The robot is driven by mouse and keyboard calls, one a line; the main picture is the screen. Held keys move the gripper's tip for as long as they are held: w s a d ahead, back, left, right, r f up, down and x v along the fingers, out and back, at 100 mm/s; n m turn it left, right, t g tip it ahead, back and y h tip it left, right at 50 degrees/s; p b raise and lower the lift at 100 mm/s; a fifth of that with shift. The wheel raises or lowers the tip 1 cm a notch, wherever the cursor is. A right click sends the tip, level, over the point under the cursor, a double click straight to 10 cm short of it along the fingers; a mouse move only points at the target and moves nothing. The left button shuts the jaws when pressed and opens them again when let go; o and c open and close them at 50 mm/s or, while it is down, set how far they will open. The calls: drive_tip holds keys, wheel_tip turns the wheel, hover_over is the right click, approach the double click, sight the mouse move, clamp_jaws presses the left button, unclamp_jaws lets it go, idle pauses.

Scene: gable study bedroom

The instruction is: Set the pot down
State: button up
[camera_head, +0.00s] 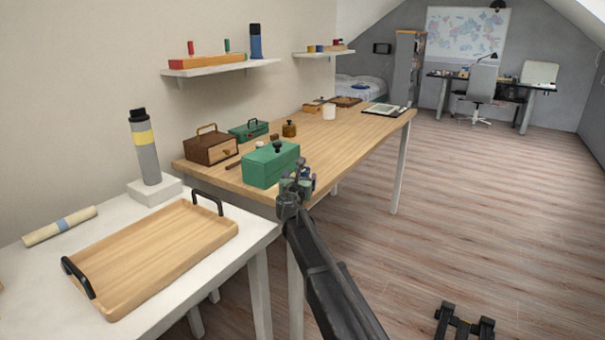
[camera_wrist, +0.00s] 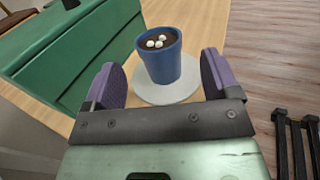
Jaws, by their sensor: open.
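The pot (camera_wrist: 160,64) is a small blue cup shape with dark soil and a few white pebbles on top. In the wrist view it stands upright on a pale round saucer (camera_wrist: 188,88) on the wooden table. My gripper (camera_wrist: 161,68) is open, with its purple-padded fingers on either side of the pot and a visible gap on both sides. In the head view my gripper (camera_head: 296,185) is at the near right edge of the wooden table (camera_head: 350,125) and hides most of the pot and saucer.
A green box (camera_head: 268,166) stands just left of my gripper; its side (camera_wrist: 85,55) is close in the wrist view. A wooden drawer box (camera_head: 211,149) and a green toolbox (camera_head: 248,130) stand further left. A wooden tray (camera_head: 155,255) lies on the white table.

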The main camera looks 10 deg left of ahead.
drive_tip(key=s, duration=0.6)
drive_tip(key=shift+s+a+r, duration=0.1)
drive_tip(key=shift+s+a, duration=0.2)
drive_tip(key=shift+s, duration=0.1)
drive_tip(key=s+d+f+m+g+h, duration=0.2)
drive_tip(key=s+d+f+m+g, duration=0.15)
drive_tip(key=s+d+m, duration=0.45)
drive_tip(key=s+d+f+m+g+h, duration=0.1)
drive_tip(key=s+d+f+m+g, duration=0.25)
drive_tip(key=d+m, duration=0.45)
drive_tip(key=s+d+f+m+g+h, duration=0.2)
drive_tip(key=s+d+f+m+g, duration=0.15)
drive_tip(key=s+d+m, duration=0.45)
drive_tip(key=s+d+f+m+g+y, duration=0.1)
drive_tip(key=s+f+m+g+y, duration=0.1)
drive_tip(key=s, duration=0.4)
drive_tip(key=s+d+f+m+g+y, duration=0.2)
drive_tip(key=s+m+g, duration=0.1)
drive_tip(key=s+m, duration=0.2)
drive_tip(key=s+d+f+m+g+y, duration=0.1)
drive_tip(key=s+f+m+g+y, duration=0.1)
drive_tip(key=s+m, duration=0.2)
drive_tip(key=s, duration=0.3)
drive_tip(key=shift+s+d+f+y, duration=0.15)
drive_tip(key=shift+d+f+y, duration=0.05)
drive_tip(key=shift+f+y, duration=0.15)
drive_tip(key=shift+g, duration=0.25)
